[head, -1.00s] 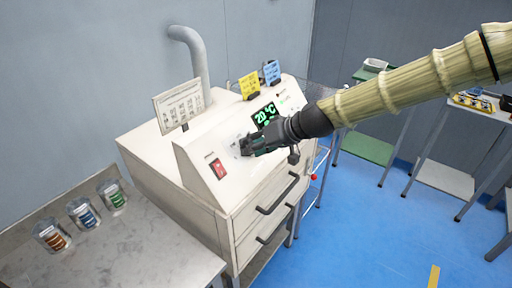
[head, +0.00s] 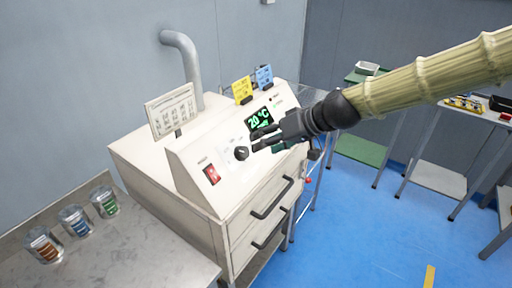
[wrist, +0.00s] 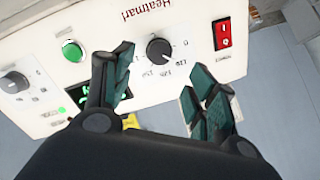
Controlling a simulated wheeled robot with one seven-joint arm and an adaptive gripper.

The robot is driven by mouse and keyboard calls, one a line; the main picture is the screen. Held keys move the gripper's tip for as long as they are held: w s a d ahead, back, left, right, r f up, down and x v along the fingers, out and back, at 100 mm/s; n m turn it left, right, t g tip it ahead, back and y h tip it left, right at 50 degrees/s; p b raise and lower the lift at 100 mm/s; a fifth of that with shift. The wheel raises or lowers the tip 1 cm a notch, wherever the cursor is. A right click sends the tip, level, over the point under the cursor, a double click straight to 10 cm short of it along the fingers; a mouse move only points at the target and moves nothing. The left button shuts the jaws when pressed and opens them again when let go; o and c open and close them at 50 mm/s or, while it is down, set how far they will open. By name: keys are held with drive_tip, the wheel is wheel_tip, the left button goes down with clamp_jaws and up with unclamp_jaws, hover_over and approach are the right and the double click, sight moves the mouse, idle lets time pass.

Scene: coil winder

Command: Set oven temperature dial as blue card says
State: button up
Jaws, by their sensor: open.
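The black temperature dial (head: 241,153) sits on the sloping front panel of the white oven (head: 160,165). In the wrist view the dial (wrist: 159,51) has printed numbers around it, but its exact setting is too small to read surely. My gripper (head: 258,143) is open and empty, just right of the dial in the head view. In the wrist view its fingertips (wrist: 162,72) are spread below the dial, apart from it. The blue card (head: 264,77) stands on top of the oven; its writing is too small to read. The green display (head: 259,119) shows 20 °C.
A yellow card (head: 242,90) stands beside the blue one. A red switch (head: 211,175) is left of the dial. A green button (wrist: 73,50) and a grey knob (wrist: 14,82) share the panel. Drawer handles (head: 272,199) jut out below. Open blue floor lies right.

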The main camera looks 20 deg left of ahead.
drive_tip(key=shift+v, duration=1.85)
drive_tip(key=shift+d, duration=0.1)
drive_tip(key=s+d+f+m+h, duration=0.2)
drive_tip(key=s+d+f, duration=0.2)
drive_tip(key=f, duration=0.7)
drive_tip(key=s+d+f+m+h, duration=0.1)
drive_tip(key=s+d+f, duration=0.3)
drive_tip(key=f, duration=0.7)
drive_tip(key=s+d+f+m+h, duration=0.25)
drive_tip(key=d+f, duration=0.25)
drive_tip(key=f, duration=0.6)
drive_tip(key=s+d+f+m+g+h, duration=0.1)
drive_tip(key=s+d+f+h, duration=0.1)
drive_tip(key=s+d+f, duration=0.6)
drive_tip(key=s+d+f+m+g+h, duration=0.1)
drive_tip(key=s+d+f+h, duration=0.1)
drive_tip(key=s+d+f, duration=0.6)
drive_tip(key=s+d, duration=0.4)
drive_tip(key=s, duration=0.4)
drive_tip(key=shift+m, duration=0.35)
